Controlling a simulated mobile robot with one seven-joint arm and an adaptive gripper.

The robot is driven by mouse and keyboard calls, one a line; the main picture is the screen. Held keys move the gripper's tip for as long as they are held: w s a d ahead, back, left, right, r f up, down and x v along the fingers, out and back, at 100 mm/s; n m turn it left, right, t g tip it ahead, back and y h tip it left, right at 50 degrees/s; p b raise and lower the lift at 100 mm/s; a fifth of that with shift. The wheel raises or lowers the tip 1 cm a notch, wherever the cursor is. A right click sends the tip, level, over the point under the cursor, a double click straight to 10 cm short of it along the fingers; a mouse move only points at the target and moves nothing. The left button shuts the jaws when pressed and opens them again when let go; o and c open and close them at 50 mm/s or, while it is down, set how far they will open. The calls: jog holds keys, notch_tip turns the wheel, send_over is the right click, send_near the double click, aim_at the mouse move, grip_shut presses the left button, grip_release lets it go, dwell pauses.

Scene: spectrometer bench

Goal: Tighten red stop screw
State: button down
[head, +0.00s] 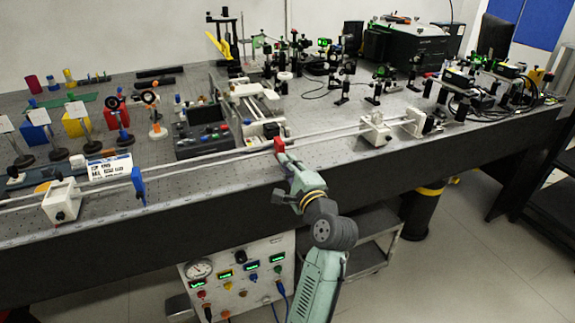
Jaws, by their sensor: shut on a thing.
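A red stop (279,145) sits on the pair of pale rails (220,159) that runs along the front of the bench. My gripper (283,158) reaches up from the front edge and is shut at the near side of the red stop. The screw itself is hidden by the fingers and too small to make out. I cannot tell how far in the screw sits. A blue stop (138,187) stands on the same rails to the left, apart from my gripper.
White blocks hold the rails at left (62,200) and right (375,130). A grey control box (203,142) lies just behind the rails. Optics mounts crowd the bench behind. An instrument panel (240,275) with gauges and cables stands below the bench, left of my arm.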

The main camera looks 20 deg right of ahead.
jog(key=shift+m, duration=0.4)
jog(key=c, duration=1.6)
grip_release()
jog(key=shift+s, duration=0.1)
jog(key=s, duration=1.2)
jog(key=shift+d, duration=0.2)
jog(key=shift+w, duration=0.1)
